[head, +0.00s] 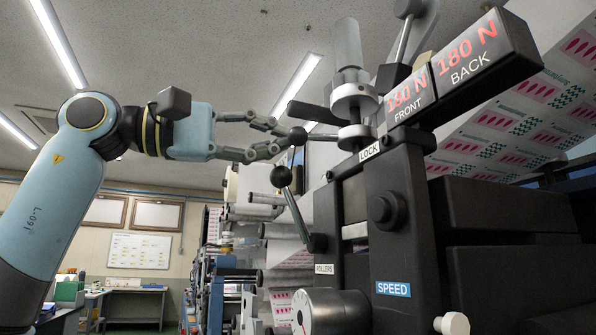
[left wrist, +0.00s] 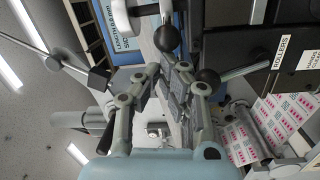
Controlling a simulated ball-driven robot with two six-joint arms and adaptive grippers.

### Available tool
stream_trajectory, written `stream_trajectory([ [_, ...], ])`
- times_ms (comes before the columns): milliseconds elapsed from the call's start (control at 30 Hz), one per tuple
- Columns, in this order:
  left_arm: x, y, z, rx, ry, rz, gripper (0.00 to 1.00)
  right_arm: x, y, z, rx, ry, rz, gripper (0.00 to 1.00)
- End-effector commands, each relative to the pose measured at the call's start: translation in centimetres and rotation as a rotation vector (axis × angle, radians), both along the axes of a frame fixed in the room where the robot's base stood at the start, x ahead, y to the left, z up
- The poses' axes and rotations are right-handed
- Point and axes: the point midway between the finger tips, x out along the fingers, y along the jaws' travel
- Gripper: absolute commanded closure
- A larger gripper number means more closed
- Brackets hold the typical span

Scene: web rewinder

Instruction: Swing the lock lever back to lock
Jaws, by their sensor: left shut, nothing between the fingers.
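The lock lever's black ball knob (head: 297,136) is on a short rod leading right to a pale hub by the white LOCK label (head: 369,150). My left gripper (head: 282,140) comes in from the left, its fingertips right by this knob; I cannot tell whether they touch it. In the left wrist view, a black knob (left wrist: 167,38) shows just beyond the fingertips of the gripper (left wrist: 167,72). The gripper is shut with nothing between its fingers. My right gripper is not in view.
A second ball-ended lever (head: 293,208) rises above the ROLLERS label (head: 324,269), just below my gripper; its knob (left wrist: 207,82) is close beside one finger in the left wrist view. Tension displays (head: 460,62) overhang on the right. A round gauge (head: 330,312) sits low in front.

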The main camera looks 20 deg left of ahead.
Motion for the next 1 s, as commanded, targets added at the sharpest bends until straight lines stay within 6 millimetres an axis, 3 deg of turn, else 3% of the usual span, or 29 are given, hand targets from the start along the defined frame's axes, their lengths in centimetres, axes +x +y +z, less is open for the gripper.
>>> stream_trajectory([
  [400, -2.9, -0.7, 0.0, 0.000, 0.000, -0.004, 1.00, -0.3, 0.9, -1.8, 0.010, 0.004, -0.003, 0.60],
  [1000, -3.8, -1.2, 0.2, -0.002, -0.002, -0.012, 1.00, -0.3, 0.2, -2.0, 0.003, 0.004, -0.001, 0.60],
])
